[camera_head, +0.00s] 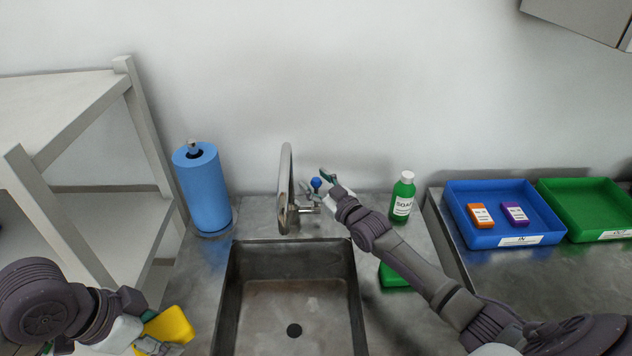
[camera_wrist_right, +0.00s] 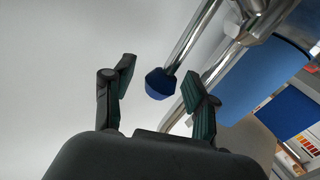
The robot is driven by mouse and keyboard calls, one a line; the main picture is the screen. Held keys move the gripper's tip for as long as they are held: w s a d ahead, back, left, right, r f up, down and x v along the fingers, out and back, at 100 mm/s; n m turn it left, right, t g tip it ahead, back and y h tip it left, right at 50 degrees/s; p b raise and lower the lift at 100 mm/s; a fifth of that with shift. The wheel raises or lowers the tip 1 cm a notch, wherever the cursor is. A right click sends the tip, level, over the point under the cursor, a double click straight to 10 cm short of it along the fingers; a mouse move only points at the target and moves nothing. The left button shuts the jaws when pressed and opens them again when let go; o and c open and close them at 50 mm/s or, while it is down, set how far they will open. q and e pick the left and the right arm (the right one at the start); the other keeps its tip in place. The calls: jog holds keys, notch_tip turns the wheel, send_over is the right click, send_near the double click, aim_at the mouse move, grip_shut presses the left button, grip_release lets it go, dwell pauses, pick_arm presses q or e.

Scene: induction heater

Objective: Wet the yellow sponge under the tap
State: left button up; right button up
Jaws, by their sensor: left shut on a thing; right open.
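The yellow sponge (camera_head: 172,324) is held in my left gripper (camera_head: 154,333) at the lower left, left of the sink (camera_head: 231,290). That gripper is shut on it and covers part of it. The metal tap (camera_head: 285,180) stands behind the sink, its spout arching over the back edge. No water shows. Its lever ends in a blue knob (camera_head: 316,183). My right gripper (camera_head: 326,183) is open at the lever. In the right wrist view, the knob (camera_wrist_right: 160,84) appears between the open fingers (camera_wrist_right: 161,84); I cannot tell whether they touch it.
A blue paper roll (camera_head: 204,188) stands left of the tap. A green soap bottle (camera_head: 403,198) and a green object (camera_head: 393,277) are right of the sink, near my right arm. A blue tray (camera_head: 460,236) and a green tray (camera_head: 585,232) lie further right. A shelf (camera_head: 120,228) stands left.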

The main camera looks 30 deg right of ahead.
grip_shut()
dwell(0.3)
pick_arm(q)
jog(key=shift+f, duration=0.1)
pick_arm(e)
jog(key=shift+f, duration=0.1)
